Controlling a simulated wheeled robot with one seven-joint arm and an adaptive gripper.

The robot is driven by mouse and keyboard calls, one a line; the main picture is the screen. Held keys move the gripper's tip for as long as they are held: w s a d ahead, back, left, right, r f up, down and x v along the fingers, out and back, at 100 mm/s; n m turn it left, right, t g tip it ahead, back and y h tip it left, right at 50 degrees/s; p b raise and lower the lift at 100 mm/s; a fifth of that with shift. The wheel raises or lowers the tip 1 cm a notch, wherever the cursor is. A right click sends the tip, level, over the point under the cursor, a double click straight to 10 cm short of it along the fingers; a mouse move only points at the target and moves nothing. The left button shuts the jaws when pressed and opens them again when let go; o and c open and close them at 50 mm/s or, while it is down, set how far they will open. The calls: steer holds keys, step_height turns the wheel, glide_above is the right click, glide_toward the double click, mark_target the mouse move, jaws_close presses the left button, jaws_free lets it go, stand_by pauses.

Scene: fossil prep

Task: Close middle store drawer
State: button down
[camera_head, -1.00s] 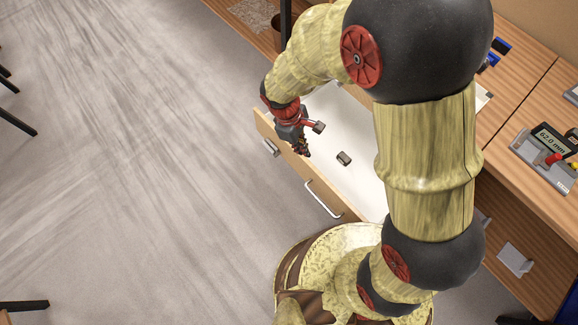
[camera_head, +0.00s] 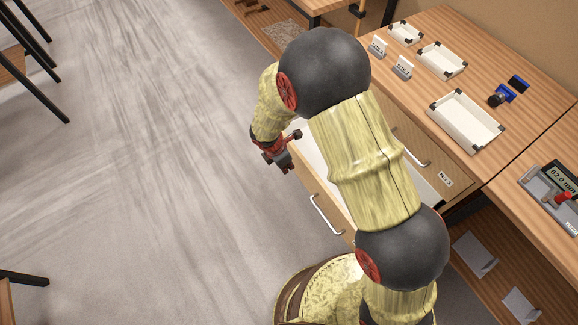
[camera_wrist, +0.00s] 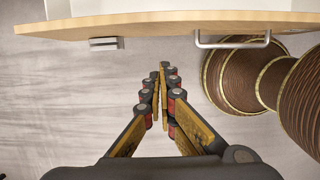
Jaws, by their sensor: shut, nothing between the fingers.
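The open store drawer (camera_head: 308,186) is pulled out from under the workbench, with a wooden front, a white inside and a metal bar handle (camera_head: 327,213). In the wrist view its front (camera_wrist: 160,25) crosses the top of the picture, with the bar handle (camera_wrist: 232,42) at right and a small grey block (camera_wrist: 105,43) at left. My gripper (camera_head: 287,168) is shut and empty, close to the drawer front's far end in the head view. In the wrist view my gripper (camera_wrist: 160,72) points at the front's outer side, apart from it. My arm hides much of the drawer's inside.
Another drawer front with a handle (camera_head: 411,151) sits at the bench beside the open one. The floor at left is mostly clear.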

mark_target(302, 167)
steer(key=w+d+f+b, duration=0.3)
steer(key=d+f, duration=0.2)
steer(key=f, duration=0.2)
steer(key=shift+w+f, duration=0.1)
steer(key=shift+w, duration=0.05)
stand_by(0.3)
steer(key=w+d+p, duration=0.6)
steer(key=w+d, duration=0.2)
steer(key=d, duration=0.5)
steer(key=w+d+p, duration=0.7)
steer(key=w+d, duration=0.2)
steer(key=d, duration=0.4)
steer(key=shift+w, duration=0.3)
